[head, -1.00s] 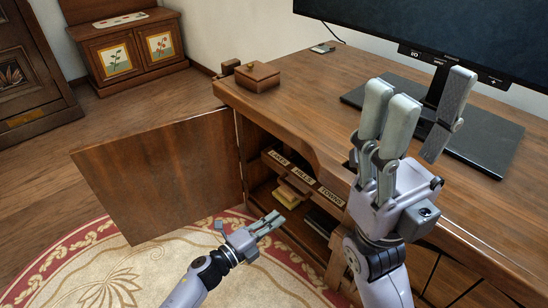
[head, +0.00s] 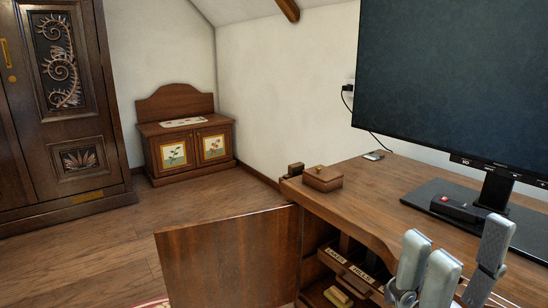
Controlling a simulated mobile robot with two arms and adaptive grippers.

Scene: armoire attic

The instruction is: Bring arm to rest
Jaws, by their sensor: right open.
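My right gripper (head: 455,268) shows at the bottom right of the head view, in front of the desk. Its grey fingers point up and stand apart, with nothing between them. The lower part of this gripper is cut off by the picture's bottom edge. My left gripper is not in the picture.
The desk (head: 375,200) has its cabinet door (head: 230,262) swung open to the left, showing labelled compartments (head: 350,268). On the desk are a small wooden box (head: 323,178) and a monitor (head: 450,85). A low cabinet (head: 188,140) and an armoire (head: 65,100) stand behind open floor.

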